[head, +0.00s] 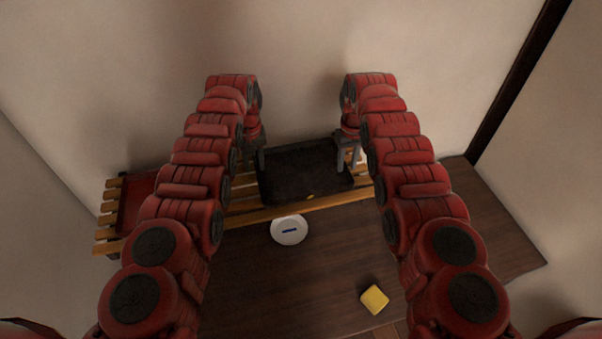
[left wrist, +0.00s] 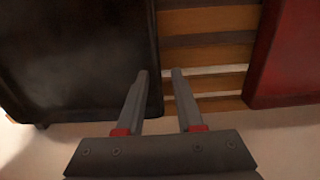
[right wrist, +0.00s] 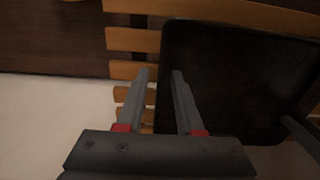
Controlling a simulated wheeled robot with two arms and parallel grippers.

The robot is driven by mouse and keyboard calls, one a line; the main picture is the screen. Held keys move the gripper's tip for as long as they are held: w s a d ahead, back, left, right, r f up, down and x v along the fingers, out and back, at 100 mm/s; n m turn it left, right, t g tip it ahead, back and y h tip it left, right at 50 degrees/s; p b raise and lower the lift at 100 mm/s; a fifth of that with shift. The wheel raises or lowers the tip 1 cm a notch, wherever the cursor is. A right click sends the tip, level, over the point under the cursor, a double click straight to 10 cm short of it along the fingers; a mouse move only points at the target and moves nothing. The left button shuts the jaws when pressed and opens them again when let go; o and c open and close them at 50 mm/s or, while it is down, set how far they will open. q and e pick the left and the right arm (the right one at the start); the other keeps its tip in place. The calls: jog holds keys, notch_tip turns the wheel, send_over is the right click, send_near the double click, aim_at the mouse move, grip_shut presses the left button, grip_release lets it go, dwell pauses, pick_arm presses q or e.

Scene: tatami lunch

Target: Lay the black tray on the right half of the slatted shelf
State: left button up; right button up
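The black tray (head: 300,170) is over the right part of the slatted shelf (head: 245,205), between my two grippers, and looks level. It also shows in the left wrist view (left wrist: 80,60) and the right wrist view (right wrist: 235,80). My left gripper (head: 259,162) is at its left side, fingers apart, with the tray's edge between the fingertips (left wrist: 159,74). My right gripper (head: 349,160) is at its right side, fingers apart, with the tray's other edge between the fingertips (right wrist: 160,74). I see a gap between each pair of fingers. Contact under the tray is hidden.
A red tray (head: 136,200) lies on the left end of the shelf, with bare slats (left wrist: 208,50) between the trays. A wall stands close behind.

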dwell(0.3)
pick_arm(q)
notch_tip(320, 180, up, 7)
jog(key=shift+r, duration=0.3)
pick_arm(e)
jog(key=shift+r, duration=0.25)
notch_tip(320, 180, up, 11)
jog(key=shift+r, duration=0.2)
dwell(0.5)
